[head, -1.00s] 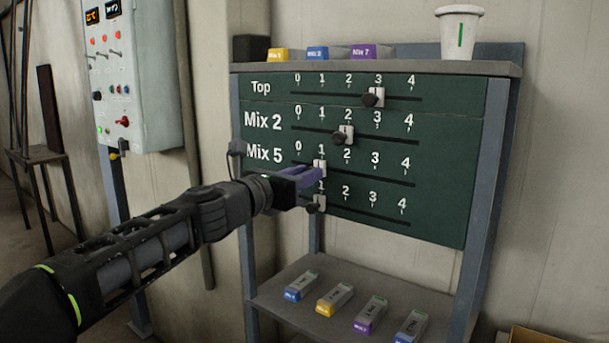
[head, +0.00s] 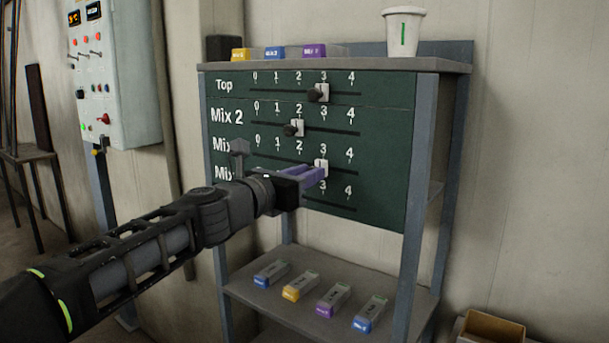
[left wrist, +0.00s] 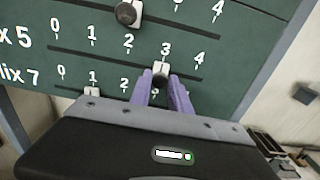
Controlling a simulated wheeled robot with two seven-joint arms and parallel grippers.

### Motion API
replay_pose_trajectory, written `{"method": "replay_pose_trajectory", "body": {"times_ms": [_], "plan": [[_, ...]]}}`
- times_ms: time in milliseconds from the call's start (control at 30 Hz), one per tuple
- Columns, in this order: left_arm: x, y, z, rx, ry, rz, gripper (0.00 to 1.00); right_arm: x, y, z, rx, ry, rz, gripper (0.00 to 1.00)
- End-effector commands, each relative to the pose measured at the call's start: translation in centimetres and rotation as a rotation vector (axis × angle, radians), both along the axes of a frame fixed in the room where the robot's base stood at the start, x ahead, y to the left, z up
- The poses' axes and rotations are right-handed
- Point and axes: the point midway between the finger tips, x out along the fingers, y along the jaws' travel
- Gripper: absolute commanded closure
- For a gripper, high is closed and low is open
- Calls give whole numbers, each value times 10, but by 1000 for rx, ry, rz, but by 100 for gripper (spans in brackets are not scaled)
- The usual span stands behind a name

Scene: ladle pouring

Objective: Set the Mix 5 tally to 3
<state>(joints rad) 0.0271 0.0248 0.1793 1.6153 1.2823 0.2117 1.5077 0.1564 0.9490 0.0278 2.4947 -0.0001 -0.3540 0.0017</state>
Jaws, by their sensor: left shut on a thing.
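The green tally board (head: 385,150) has rows of numbered slots with sliding markers. The Mix 5 row shows in the left wrist view, where its white slider (left wrist: 162,68) with a dark knob stands just under the 3. It also shows in the head view (head: 321,164). My left gripper (head: 315,176) has purple fingers, which are shut on this knob; they show in the left wrist view (left wrist: 164,88). The arm hides part of the lower row labels in the head view. My right gripper is not in view.
The Mix 2 slider (head: 296,128) is near 2 and the Top slider (head: 321,92) is near 3. The Mix 7 slider (left wrist: 92,91) is at 1. A white cup (head: 403,32) stands on the top ledge. Labelled blocks (head: 333,300) lie on the lower shelf.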

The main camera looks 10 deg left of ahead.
Motion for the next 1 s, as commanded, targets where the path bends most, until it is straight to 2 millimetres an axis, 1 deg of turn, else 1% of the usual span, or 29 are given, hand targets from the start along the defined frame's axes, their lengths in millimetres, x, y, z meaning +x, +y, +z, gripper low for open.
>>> {"method": "replay_pose_trajectory", "body": {"times_ms": [100,133,367,633,733,867,1000], "plan": [[0,0,-1,0,1,0,100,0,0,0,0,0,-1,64],[0,0,-1,0,1,0,75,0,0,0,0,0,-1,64],[0,0,-1,0,1,0,56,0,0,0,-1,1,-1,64],[0,0,0,0,0,0,56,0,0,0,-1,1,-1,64],[-5,3,0,0,0,1,56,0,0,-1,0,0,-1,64],[-19,8,-1,1,0,1,56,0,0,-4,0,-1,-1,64],[-41,17,0,1,-2,2,56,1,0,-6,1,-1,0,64]]}}
